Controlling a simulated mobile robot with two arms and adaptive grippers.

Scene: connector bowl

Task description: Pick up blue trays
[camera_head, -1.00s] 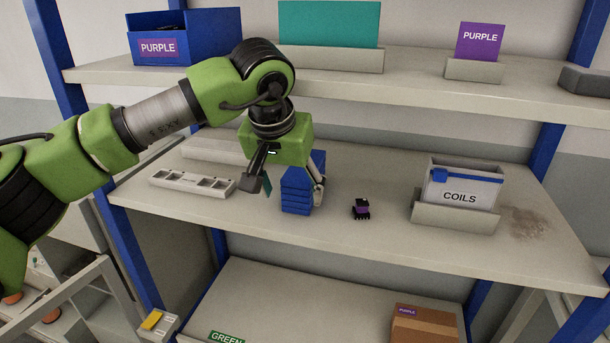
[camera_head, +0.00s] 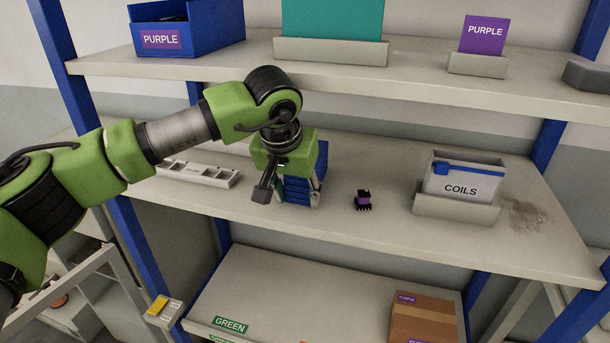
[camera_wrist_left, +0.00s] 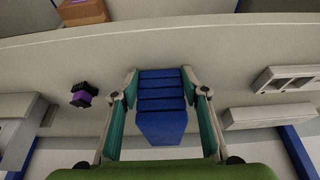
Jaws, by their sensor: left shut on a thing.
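A stack of several blue trays (camera_head: 297,189) stands on the middle shelf, below my left gripper (camera_head: 287,194). My left gripper has come down over the stack, with a finger on each side, and is shut on it. In the left wrist view the blue trays (camera_wrist_left: 161,100) lie between the two teal-padded fingers of the gripper (camera_wrist_left: 161,90). The gripper body hides the upper part of the stack in the head view. My right gripper is not in view.
A small black and purple connector (camera_head: 363,200) lies right of the stack. A COILS bin (camera_head: 462,186) stands farther right. A pale slotted rack (camera_head: 198,172) lies to the left. The upper shelf (camera_head: 420,80) runs above; the shelf front is clear.

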